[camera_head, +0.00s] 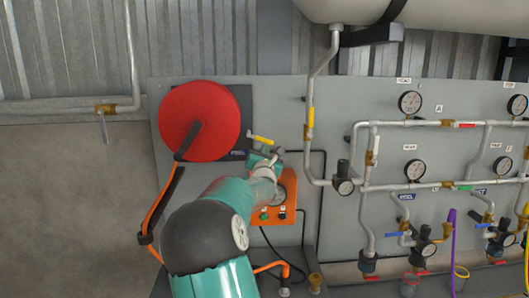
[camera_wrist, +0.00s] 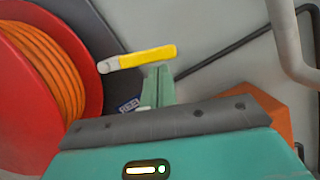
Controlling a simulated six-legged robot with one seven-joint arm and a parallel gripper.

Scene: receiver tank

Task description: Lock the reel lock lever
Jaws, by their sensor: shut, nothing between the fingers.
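The reel lock lever (camera_wrist: 148,57) has a yellow handle with a pale metal end. In the wrist view it lies almost level, beside the red hose reel (camera_wrist: 40,120). The lever also shows in the head view (camera_head: 261,140), just right of the red reel (camera_head: 200,120). My gripper (camera_wrist: 158,72) is shut and empty. Its green fingertips are just below the yellow handle in the wrist view; I cannot tell whether they touch it. In the head view my gripper (camera_head: 266,152) is just below the lever. A label reading "REEL" (camera_wrist: 129,105) is partly hidden by my gripper.
An orange box (camera_head: 272,215) with a gauge and buttons is behind my arm. A pipe with a yellow handle (camera_head: 310,117) runs down the panel to the right. Gauges, valves and pipes fill the panel's right side. A black cable (camera_wrist: 225,50) runs behind the lever.

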